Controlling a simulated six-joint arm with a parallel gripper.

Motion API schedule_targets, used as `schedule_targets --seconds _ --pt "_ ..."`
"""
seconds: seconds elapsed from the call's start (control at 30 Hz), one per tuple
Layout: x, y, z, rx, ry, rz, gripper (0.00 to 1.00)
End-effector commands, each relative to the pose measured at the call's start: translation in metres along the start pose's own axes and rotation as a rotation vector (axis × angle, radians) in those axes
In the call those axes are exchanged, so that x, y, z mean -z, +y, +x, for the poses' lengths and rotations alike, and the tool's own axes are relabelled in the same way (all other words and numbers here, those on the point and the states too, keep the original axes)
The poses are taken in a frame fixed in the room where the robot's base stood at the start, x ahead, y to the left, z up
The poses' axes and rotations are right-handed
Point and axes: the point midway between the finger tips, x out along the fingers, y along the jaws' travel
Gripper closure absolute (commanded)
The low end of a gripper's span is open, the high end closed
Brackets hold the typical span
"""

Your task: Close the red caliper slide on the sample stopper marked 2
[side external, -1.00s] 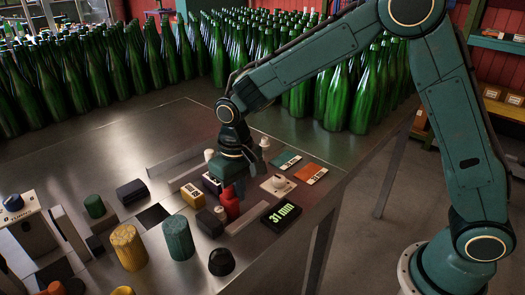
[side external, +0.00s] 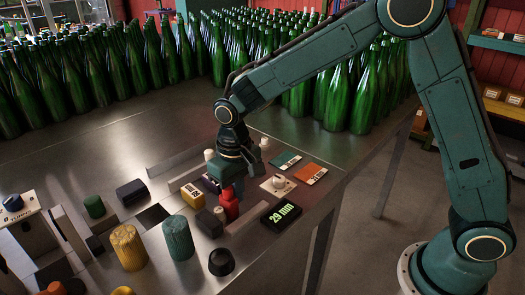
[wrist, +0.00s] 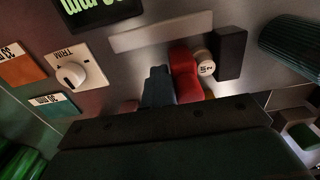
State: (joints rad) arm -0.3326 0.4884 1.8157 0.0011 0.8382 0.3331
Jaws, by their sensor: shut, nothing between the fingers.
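The red caliper slide (side external: 229,206) stands on the metal bench beneath my gripper (side external: 238,184). The slide also shows in the wrist view (wrist: 183,64). There my shut, empty gripper (wrist: 158,74) is low beside the slide's left side, seemingly against it. The pale sample stopper (wrist: 204,65) is on the slide's other side, its label tilted and hard to read. A dark block (wrist: 231,53) stands just right of the stopper. Whether slide, stopper and block touch is unclear. The display (side external: 281,213) reads 29 mm. My gripper hides part of the slide from the side.
A trim knob on a white plate (side external: 277,184), a teal card (side external: 283,160) and an orange card (side external: 310,173) lie to the right. Foil capsules, such as a teal one (side external: 178,238), stand at the left front. Green bottles (side external: 120,70) crowd the back.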

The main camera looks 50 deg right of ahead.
Motion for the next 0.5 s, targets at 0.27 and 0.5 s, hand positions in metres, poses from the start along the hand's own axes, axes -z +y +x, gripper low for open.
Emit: schedule_targets --seconds 0.27,0.5 --pt "0.000 0.002 0.000 0.003 0.001 -0.005 1.00" --pt "0.000 0.008 0.000 0.002 0.001 -0.002 1.00"
